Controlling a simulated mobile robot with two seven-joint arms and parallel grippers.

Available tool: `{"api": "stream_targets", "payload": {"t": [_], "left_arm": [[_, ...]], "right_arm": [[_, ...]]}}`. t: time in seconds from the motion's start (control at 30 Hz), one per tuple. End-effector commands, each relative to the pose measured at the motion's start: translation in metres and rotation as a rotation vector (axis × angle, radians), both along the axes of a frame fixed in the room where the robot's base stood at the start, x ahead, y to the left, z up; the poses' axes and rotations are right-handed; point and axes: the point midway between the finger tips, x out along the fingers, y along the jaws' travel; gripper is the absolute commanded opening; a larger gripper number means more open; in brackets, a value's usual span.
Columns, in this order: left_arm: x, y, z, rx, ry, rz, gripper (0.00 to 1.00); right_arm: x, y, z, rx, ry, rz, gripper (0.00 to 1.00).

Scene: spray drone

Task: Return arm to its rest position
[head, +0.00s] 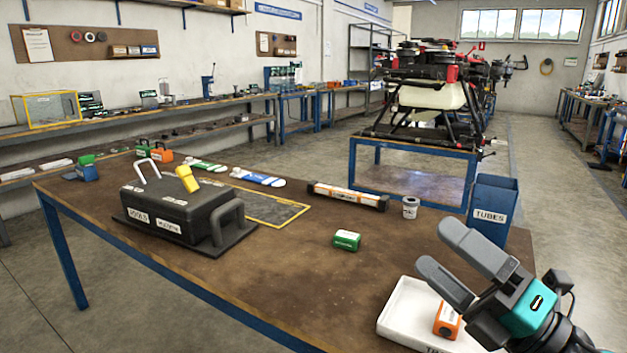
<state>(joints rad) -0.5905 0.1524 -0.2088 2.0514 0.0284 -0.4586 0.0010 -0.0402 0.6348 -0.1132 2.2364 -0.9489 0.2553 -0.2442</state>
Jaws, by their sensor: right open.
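My right gripper (462,268) shows at the lower right of the head view. It is open, with its two grey fingers apart and nothing between them. It is above the white tray (398,308) on the near right of the table, and its fingers point up and left. An orange box (447,320) lies in the tray, partly beside and below the gripper. My left gripper is not in view.
A drone (425,95) stands on a blue stand behind. The table's front middle is clear.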

Motion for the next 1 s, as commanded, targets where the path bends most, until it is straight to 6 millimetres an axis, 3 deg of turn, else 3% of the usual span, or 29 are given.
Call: {"api": "stream_targets", "payload": {"t": [0.17, 0.3, 0.43, 0.6, 0.7, 1.0], "left_arm": [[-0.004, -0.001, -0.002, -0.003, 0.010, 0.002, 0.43], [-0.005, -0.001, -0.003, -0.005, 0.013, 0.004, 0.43], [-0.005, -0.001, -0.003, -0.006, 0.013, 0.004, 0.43], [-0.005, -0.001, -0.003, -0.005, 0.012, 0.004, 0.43], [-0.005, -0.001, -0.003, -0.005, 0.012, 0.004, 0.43], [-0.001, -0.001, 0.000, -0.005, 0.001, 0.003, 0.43]], "right_arm": [[0.016, -0.047, -0.027, 0.447, 0.295, -0.235, 1.00], [0.014, -0.081, -0.081, 0.754, 0.575, -0.436, 1.00], [-0.008, -0.098, -0.148, 0.996, 0.867, -0.633, 1.00], [-0.060, -0.095, -0.225, 1.205, 1.233, -0.865, 1.00], [-0.089, -0.087, -0.253, 1.269, 1.392, -0.962, 1.00], [-0.164, -0.058, -0.296, 1.346, 1.755, -1.172, 1.00]]}}
